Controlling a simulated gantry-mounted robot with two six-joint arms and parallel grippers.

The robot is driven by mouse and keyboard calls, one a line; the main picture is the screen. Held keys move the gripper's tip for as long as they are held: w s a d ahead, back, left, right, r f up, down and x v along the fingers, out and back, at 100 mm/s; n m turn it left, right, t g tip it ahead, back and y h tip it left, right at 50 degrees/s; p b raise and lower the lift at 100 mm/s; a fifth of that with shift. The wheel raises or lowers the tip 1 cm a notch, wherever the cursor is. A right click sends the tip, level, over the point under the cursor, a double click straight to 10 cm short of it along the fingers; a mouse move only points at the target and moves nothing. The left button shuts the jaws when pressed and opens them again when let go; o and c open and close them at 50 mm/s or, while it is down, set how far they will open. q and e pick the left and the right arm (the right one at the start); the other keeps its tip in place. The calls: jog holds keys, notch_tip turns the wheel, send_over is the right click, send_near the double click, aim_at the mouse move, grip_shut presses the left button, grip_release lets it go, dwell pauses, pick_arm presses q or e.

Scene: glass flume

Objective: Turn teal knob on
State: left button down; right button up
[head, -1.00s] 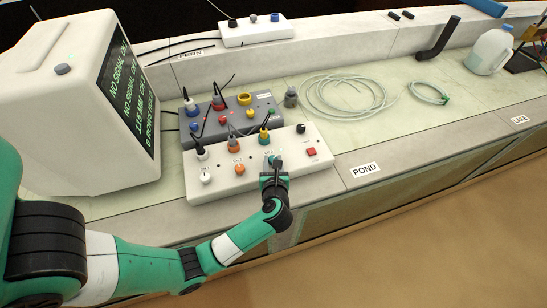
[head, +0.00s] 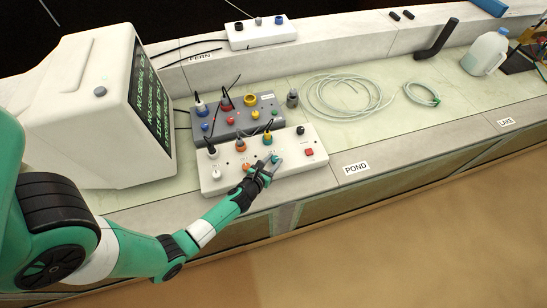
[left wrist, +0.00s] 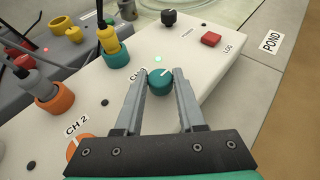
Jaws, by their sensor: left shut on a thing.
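The teal knob (left wrist: 160,83) sits on the white control box (head: 290,177), below a yellow plug in a teal socket. In the left wrist view it lies between the two fingers of my left gripper (left wrist: 160,85), which are closed on its sides. A pale green light (left wrist: 158,58) glows just above the knob. In the head view my left gripper (head: 268,165) reaches over the box's front edge and mostly hides the knob (head: 276,158). My right gripper is not in view.
An orange knob (left wrist: 80,147), a black knob (left wrist: 169,17) and a red button (left wrist: 211,37) are on the same box. A grey box (head: 238,121) with plugged cables stands behind. A monitor (head: 100,110) stands at the left. Coiled tubing (head: 345,97) lies to the right.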

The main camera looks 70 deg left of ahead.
pick_arm(q)
jog(key=c, duration=0.5)
grip_release()
jog(key=p+v, duration=0.2)
jog(key=v, duration=0.9)
jog(key=shift+s+d, duration=0.2)
jog(key=shift+w, duration=0.1)
